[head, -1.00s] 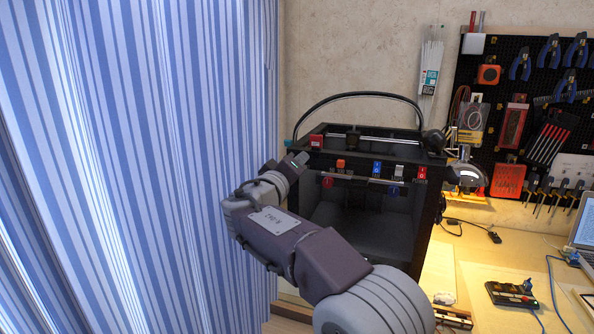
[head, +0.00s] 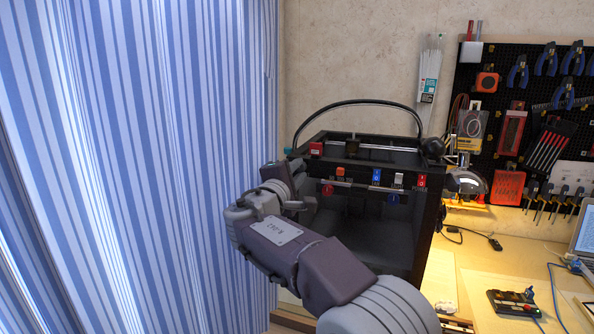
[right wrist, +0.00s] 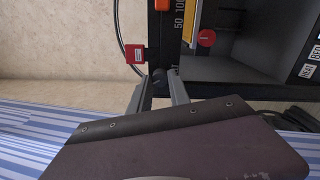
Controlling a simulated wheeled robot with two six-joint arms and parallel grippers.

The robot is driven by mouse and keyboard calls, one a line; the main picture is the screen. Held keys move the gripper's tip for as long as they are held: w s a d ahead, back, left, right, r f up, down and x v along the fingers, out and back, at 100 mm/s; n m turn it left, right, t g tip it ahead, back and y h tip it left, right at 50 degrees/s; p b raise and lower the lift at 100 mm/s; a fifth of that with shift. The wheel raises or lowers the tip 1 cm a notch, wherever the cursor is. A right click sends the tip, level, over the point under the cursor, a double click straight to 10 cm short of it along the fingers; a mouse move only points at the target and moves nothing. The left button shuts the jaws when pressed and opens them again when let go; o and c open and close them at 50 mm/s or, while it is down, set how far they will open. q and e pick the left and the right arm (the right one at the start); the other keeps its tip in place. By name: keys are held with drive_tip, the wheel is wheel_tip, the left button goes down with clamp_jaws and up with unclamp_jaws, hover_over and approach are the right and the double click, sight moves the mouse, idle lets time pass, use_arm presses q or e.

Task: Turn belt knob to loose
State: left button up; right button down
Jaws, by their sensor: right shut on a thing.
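The printer (head: 415,228) is a black open-framed box with coloured controls along its front bar. A small dark knob (right wrist: 159,76) shows between my right gripper's fingertips in the right wrist view, at the end of the printer's bar. I take it for the belt knob; its markings are not readable and its setting cannot be told. My right gripper (right wrist: 158,92) is shut on this knob. In the head view my right gripper (head: 292,180) is at the printer's front left corner, and its own wrist hides the knob. My left gripper is not in view.
A red tag-like block (right wrist: 135,54) is close beside the fingers. An orange block (head: 340,171), a red knob (head: 327,189) and a blue switch (head: 376,175) sit along the front bar. A striped curtain (head: 140,170) hangs at left. A pegboard (head: 520,110) stands at right.

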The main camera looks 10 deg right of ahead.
drive_tip(key=n+p, duration=0.2)
drive_tip(key=n, duration=0.3)
drive_tip(key=shift+n, duration=0.7)
drive_tip(key=c, duration=1.2)
unclamp_jaws()
drive_tip(key=v, duration=0.9)
drive_tip(key=shift+s+d, duration=0.1)
